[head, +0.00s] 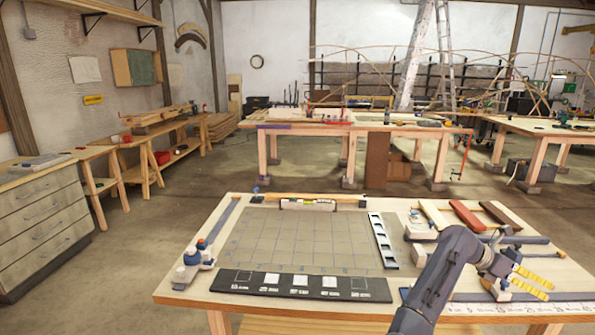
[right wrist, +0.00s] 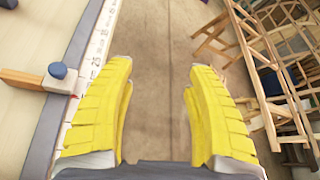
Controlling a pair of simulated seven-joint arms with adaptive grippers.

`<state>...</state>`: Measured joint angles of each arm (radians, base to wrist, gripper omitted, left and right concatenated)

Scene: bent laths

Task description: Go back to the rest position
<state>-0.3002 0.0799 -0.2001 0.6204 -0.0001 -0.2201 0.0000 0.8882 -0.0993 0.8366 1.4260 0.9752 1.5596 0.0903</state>
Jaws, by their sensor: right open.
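My right gripper (head: 533,284) is at the right end of the near workbench in the head view, with its yellow fingers pointing right. In the right wrist view, the fingers (right wrist: 158,75) are spread apart with nothing between them, and bare floor shows beyond. My right arm comes in from the bottom and hides part of the bench's right side. My left gripper and left arm are not in view.
The near workbench (head: 215,287) holds a grey grid mat (head: 300,238), a black strip with white squares (head: 238,279), a white slotted rail (head: 382,242) and coloured laths (head: 467,216). A wooden clamp with a blue knob (right wrist: 57,71) sits at the bench edge. Wooden frames (right wrist: 262,75) stand on the floor.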

